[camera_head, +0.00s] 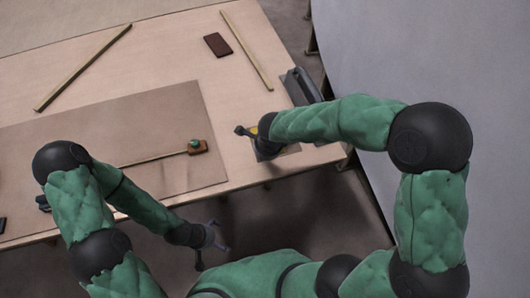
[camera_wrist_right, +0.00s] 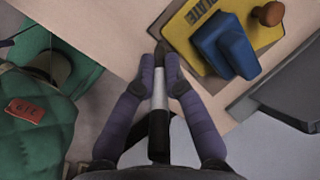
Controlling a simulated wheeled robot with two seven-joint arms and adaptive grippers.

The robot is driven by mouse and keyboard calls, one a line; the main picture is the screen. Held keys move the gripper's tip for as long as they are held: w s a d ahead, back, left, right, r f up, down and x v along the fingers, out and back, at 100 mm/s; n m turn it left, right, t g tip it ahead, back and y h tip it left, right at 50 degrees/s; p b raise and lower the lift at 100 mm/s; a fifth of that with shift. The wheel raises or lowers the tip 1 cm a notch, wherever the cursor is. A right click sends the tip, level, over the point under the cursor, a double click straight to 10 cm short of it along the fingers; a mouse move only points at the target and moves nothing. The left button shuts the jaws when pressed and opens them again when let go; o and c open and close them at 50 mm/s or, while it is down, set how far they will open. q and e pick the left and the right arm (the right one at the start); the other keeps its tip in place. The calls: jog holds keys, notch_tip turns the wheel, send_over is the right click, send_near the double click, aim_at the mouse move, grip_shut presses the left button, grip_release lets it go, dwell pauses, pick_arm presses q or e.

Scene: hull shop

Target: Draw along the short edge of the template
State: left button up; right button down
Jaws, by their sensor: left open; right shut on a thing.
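In the right wrist view, the yellow template (camera_wrist_right: 267,36) lies on the table at the upper right, its dark lettering partly cut off by the frame. A blue block (camera_wrist_right: 225,46) and a brown knob (camera_wrist_right: 268,14) sit on it. My right gripper (camera_wrist_right: 160,66) is shut on a black and white marker (camera_wrist_right: 160,88), whose dark tip points up the picture, left of the template and apart from it. In the head view my right gripper (camera_head: 254,132) is over the table's right end and hides most of the template. My left gripper (camera_head: 210,242) is open and empty, in front of the table edge.
On the table (camera_head: 160,65) lie two wooden strips (camera_head: 85,68) (camera_head: 246,50), a dark red block (camera_head: 217,44) and a brown sheet (camera_head: 90,128) with a green-knobbed tool (camera_head: 195,147). A grey object (camera_head: 300,86) stands at the right edge.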

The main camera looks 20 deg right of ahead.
jog(key=shift+b, duration=0.55)
dwell(0.7)
jog(key=shift+f+b, duration=0.3)
jog(key=shift+b, duration=0.2)
dwell(1.4)
jog(key=shift+f+b, duration=0.1)
jog(key=shift+b, duration=0.45)
dwell(1.8)
jog(key=shift+d, duration=0.1)
jog(key=shift+d+b, duration=0.3)
jog(key=shift+d, duration=0.15)
jog(key=shift+d, duration=0.1)
jog(key=shift+d+b, duration=0.3)
jog(key=shift+d, duration=0.15)
jog(key=shift+d, duration=0.2)
jog(key=shift+d+b, duration=0.3)
jog(key=shift+d, duration=0.05)
